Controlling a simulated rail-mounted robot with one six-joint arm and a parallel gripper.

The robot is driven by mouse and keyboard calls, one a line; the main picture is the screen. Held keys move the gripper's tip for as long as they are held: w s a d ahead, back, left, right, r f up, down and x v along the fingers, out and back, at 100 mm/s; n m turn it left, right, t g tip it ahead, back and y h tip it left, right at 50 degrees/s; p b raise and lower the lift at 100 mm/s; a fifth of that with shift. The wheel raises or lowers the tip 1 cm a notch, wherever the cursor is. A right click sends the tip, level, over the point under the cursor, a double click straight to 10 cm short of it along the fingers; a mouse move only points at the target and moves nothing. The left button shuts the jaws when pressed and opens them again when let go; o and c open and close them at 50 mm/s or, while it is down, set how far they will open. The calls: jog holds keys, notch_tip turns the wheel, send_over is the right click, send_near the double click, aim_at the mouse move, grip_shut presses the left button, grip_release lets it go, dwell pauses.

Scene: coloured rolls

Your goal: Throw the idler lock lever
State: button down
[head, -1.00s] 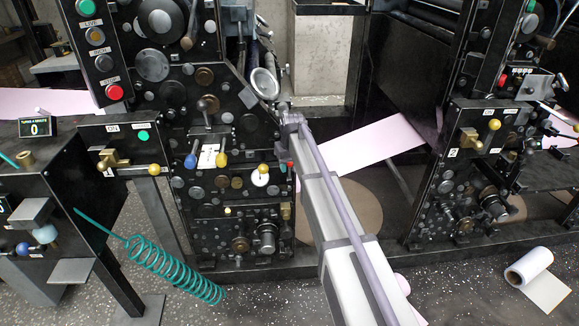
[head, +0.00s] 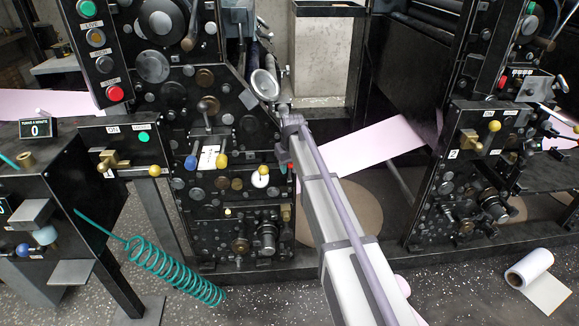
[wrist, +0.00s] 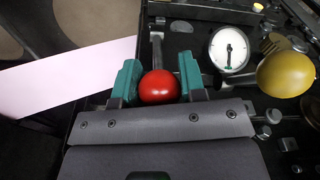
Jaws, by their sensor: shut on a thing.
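In the wrist view, a red ball knob (wrist: 158,88) sits on a short grey lever rod (wrist: 156,48) against a black machine panel. My gripper (wrist: 158,78) has its two teal fingers on either side of the knob and is shut on it. No label for the lever is readable. In the head view my own arm covers the gripper and most of the area around the lever, at the right edge of the middle machine panel (head: 215,215).
A white dial gauge (wrist: 229,50) and a large yellow knob (wrist: 285,74) are close on the right in the wrist view. A pale pink web (wrist: 70,78) runs at the left. A teal coiled hose (head: 170,270) and a white roll (head: 530,265) show in the head view.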

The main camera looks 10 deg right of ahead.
jog(key=shift+d, duration=0.1)
jog(key=c, duration=0.7)
grip_release()
